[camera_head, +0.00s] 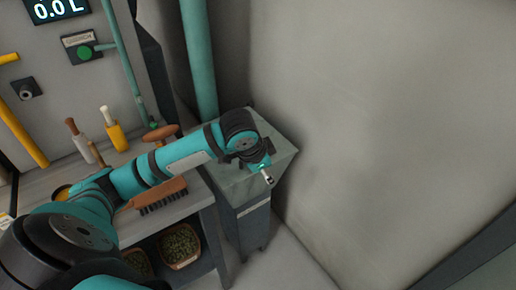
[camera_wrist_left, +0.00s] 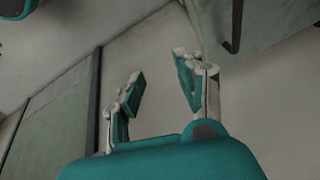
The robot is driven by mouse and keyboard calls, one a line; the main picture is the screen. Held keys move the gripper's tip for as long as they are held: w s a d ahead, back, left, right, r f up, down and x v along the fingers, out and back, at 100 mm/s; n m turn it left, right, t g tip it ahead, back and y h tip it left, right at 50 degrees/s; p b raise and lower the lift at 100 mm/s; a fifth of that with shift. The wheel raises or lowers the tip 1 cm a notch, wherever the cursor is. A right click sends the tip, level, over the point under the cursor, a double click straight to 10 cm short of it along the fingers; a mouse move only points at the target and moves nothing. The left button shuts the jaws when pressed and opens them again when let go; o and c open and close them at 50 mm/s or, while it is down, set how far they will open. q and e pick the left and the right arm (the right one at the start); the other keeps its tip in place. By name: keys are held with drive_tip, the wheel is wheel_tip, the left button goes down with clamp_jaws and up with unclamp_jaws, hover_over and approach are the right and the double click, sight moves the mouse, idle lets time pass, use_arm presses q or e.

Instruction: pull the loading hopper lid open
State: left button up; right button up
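The loading hopper appears to be the grey-green box (camera_head: 243,222) beside the workbench, below the teal pipe. Its flat, sloping top, apparently the lid (camera_head: 284,158), looks shut; my arm hides part of it. My left gripper (camera_head: 268,179) hangs over the front right part of this top. In the left wrist view my left gripper (camera_wrist_left: 160,83) is open, with nothing between its fingers. A grey-green panel (camera_wrist_left: 275,22) with a dark bar-like handle (camera_wrist_left: 236,28) shows at the upper right there, apart from the fingers. My right gripper is not in view.
The workbench (camera_head: 185,213) holds a brush (camera_head: 160,196), yellow- and white-handled tools and a brown-handled tool. Bins (camera_head: 180,246) of green material sit underneath. A teal pipe (camera_head: 199,60) rises behind the hopper. A bare wall (camera_head: 390,110) stands to the right.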

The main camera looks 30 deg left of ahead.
use_arm(q)
drive_tip(key=w+a+r+n+y, duration=0.1)
drive_tip(key=w+a+r+n, duration=0.15)
drive_tip(key=a+r, duration=0.75)
drive_tip(key=shift+m, duration=0.35)
drive_tip(key=x, duration=0.6)
drive_tip(key=p+x, duration=0.1)
drive_tip(key=x, duration=0.5)
drive_tip(key=w+x, duration=0.1)
drive_tip(key=x, duration=0.5)
drive_tip(key=shift+d+r, duration=0.2)
drive_tip(key=shift+r, duration=0.05)
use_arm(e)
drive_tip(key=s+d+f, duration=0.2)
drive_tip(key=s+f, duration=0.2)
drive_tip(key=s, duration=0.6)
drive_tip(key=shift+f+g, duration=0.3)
use_arm(q)
clamp_jaws()
